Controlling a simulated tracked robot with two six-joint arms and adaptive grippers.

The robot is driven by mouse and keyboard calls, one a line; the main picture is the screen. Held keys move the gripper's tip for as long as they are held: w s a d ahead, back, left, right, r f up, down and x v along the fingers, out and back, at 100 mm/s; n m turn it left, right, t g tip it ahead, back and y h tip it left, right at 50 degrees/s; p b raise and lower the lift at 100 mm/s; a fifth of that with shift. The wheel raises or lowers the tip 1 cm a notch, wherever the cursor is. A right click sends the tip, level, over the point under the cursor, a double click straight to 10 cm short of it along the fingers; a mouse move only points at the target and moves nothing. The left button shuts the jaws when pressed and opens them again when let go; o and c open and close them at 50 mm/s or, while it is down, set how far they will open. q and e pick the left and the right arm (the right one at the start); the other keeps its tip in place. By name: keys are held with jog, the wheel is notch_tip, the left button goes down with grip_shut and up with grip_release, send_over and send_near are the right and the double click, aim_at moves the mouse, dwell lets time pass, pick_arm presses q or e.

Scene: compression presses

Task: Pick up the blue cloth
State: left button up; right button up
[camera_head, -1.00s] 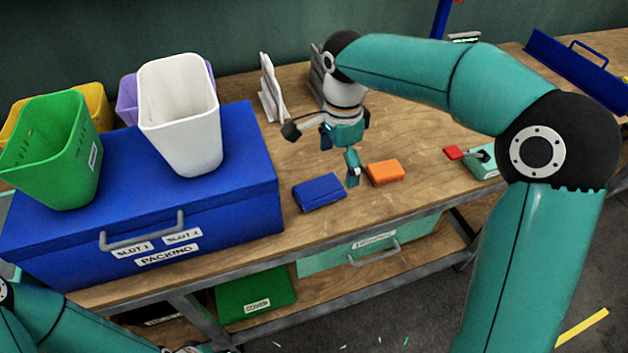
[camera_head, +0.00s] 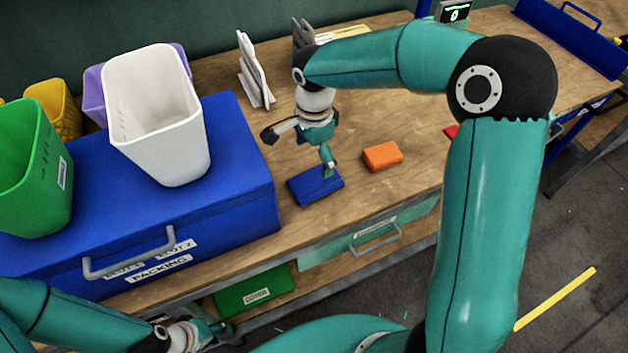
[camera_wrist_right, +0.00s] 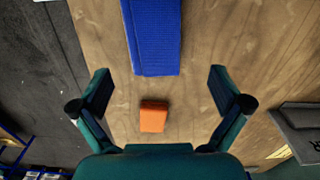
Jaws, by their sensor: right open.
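The blue cloth (camera_head: 309,189) lies flat and folded on the wooden bench, between the blue packing box and an orange block. In the right wrist view the ribbed blue cloth (camera_wrist_right: 152,35) is at the top centre, beyond the fingertips. My right gripper (camera_head: 299,152) is open above the cloth, one finger overlapping its far edge in the head view; contact is unclear. In the right wrist view my right gripper (camera_wrist_right: 159,82) has its fingers spread wide and holds nothing. My left gripper (camera_head: 212,333) is low at the bottom left, partly visible, away from the cloth.
An orange block (camera_head: 383,156) lies right of the cloth; it also shows between the fingers in the wrist view (camera_wrist_right: 153,117). The blue packing box (camera_head: 235,150) carries a white bin (camera_head: 155,115) and green bin (camera_head: 35,165). White upright plates (camera_head: 254,75) stand behind.

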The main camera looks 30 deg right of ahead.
aim_at(315, 180)
jog(key=shift+s+f+p, duration=0.15)
jog(key=shift+f+p, duration=0.15)
jog(key=shift+f, duration=1.6)
jog(key=shift+s+f+p, duration=0.15)
jog(key=shift+f+p, duration=0.1)
jog(key=shift+f, duration=1.65)
jog(key=c, duration=1.1)
jog(key=shift+r, duration=0.15)
notch_tip(315, 180, up, 20)
